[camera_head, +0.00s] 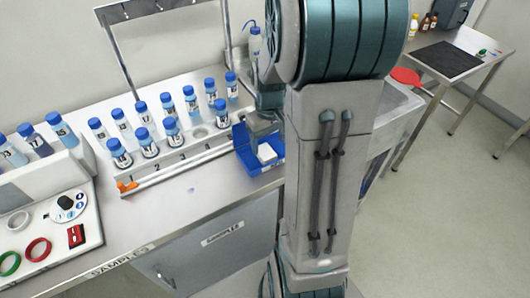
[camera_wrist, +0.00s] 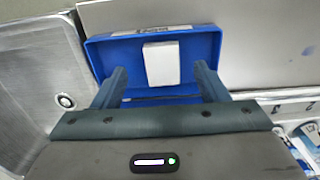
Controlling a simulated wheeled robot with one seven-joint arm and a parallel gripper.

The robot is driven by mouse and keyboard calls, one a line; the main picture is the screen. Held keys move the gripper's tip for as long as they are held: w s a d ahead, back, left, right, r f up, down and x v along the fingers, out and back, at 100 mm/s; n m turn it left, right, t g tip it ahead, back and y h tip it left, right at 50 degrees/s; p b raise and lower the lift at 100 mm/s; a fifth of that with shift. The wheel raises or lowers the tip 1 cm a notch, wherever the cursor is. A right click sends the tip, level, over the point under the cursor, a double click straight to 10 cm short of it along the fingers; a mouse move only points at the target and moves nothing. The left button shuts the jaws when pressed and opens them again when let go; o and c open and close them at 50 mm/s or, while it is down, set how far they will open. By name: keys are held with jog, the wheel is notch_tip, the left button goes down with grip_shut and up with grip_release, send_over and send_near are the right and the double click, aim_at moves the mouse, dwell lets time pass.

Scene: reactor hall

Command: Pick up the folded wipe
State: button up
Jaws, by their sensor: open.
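The folded wipe, a small white block-like pad (camera_head: 266,153), lies in a shallow blue tray (camera_head: 262,170) on the bench. In the wrist view the wipe (camera_wrist: 162,64) sits near the middle of the blue tray (camera_wrist: 102,56). My gripper (camera_wrist: 161,74) is open, with one finger on each side of the wipe's line and a clear gap to it on both sides. No contact with the wipe shows. In the head view my arm hides part of the tray, and the fingers are hard to make out.
A control panel (camera_head: 45,235) is at far left. A steel sink (camera_head: 390,112) lies right of my arm. Bare bench (camera_head: 190,207) is in front.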

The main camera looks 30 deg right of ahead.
aim_at(267, 154)
jog(key=shift+w+a+f+p, duration=0.1)
jog(key=shift+f+p, duration=0.1)
jog(key=shift+f, duration=1)
jog(key=shift+w+f+p, duration=0.1)
jog(key=shift+f+p, duration=0.05)
jog(key=shift+f, duration=1)
jog(key=c, duration=1.1)
jog(key=shift+r, duration=0.15)
jog(key=shift+r, duration=0.5)
jog(key=r, duration=0.2)
jog(key=r+b, duration=0.1)
jog(key=shift+s+d+r, duration=0.2)
jog(key=shift+s+d, duration=0.1)
jog(key=shift+d, duration=0.1)
jog(key=s+d+r, duration=0.2)
jog(key=s+d+r+b, duration=0.1)
jog(key=s+d+r, duration=0.1)
jog(key=s+d, duration=0.1)
jog(key=s+d+r, duration=0.2)
jog(key=shift+s+d+r, duration=0.2)
jog(key=shift+s+d, duration=0.1)
